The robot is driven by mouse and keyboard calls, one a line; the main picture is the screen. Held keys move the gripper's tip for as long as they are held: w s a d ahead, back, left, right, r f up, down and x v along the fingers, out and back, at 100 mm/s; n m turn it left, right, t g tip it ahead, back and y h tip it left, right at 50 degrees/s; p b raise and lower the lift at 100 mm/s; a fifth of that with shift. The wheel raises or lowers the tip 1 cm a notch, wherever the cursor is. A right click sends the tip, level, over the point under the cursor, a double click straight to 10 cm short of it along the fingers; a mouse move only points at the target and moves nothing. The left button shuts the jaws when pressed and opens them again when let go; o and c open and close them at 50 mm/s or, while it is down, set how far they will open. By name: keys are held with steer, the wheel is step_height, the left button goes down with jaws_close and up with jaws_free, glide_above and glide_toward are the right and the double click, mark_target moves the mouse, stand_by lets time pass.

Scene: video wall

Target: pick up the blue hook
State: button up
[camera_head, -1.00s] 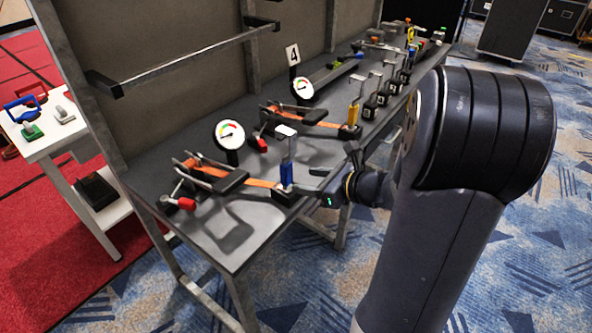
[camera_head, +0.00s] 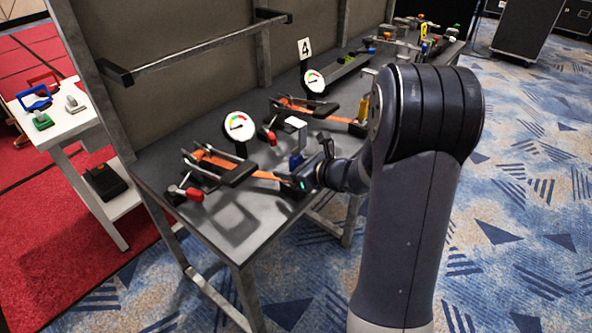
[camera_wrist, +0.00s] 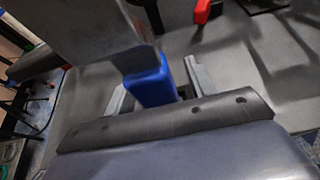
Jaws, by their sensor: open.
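The blue hook (camera_head: 296,160) stands upright at the near edge of the dark bench, at the end of the nearest orange strap. It has a blue body and a pale flat top. My gripper (camera_head: 309,174) is right beside it in the head view. In the wrist view, the blue body of the hook (camera_wrist: 150,82) lies between my two grey fingers, and its grey plate fills the top left. My gripper (camera_wrist: 155,79) is open, with a finger on each side of the blue body. Contact cannot be told. The base of the hook is hidden.
A round gauge (camera_head: 239,126) and a red-handled lever (camera_head: 186,193) stand on the bench close by. A yellow upright piece (camera_head: 364,109) is farther along. A white side table (camera_head: 62,128) with handles is at the left.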

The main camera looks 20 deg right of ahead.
jaws_close()
stand_by(0.5)
